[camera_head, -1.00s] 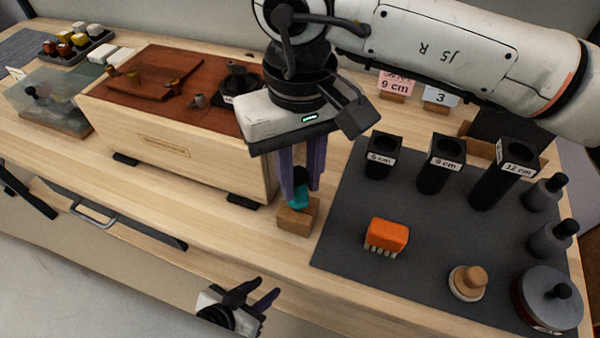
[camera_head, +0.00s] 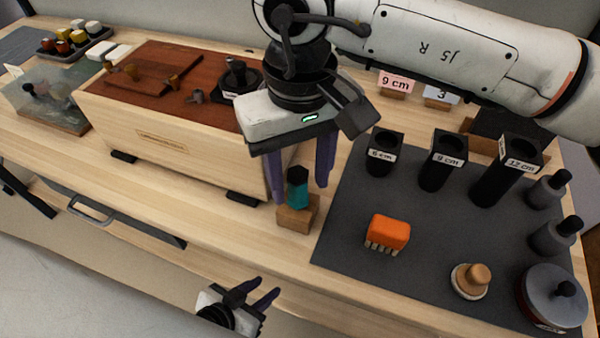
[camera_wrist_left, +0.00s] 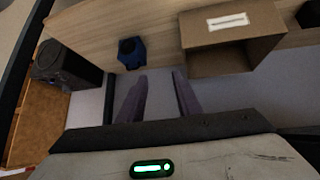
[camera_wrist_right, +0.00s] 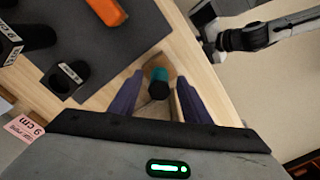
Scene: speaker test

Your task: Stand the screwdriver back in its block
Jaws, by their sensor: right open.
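The screwdriver (camera_head: 297,188) has a teal handle with a black top and stands upright in the small wooden block (camera_head: 296,217) near the table's front edge. In the right wrist view the screwdriver (camera_wrist_right: 158,82) is seen end-on, over its block (camera_wrist_right: 160,112). My right gripper (camera_head: 300,197) is open, with a purple finger on each side of the handle and a gap on both sides. The screwdriver's shaft is hidden. My left gripper (camera_head: 268,294) is open and empty, low in front of the table edge, away from the block.
A wooden box (camera_head: 170,145) stands left of the block. To the right, a dark mat (camera_head: 345,235) carries black tubes (camera_head: 437,168), an orange brush (camera_head: 387,233), a wooden knob (camera_head: 472,280) and grey weights (camera_head: 556,237). Table around the block's front is clear.

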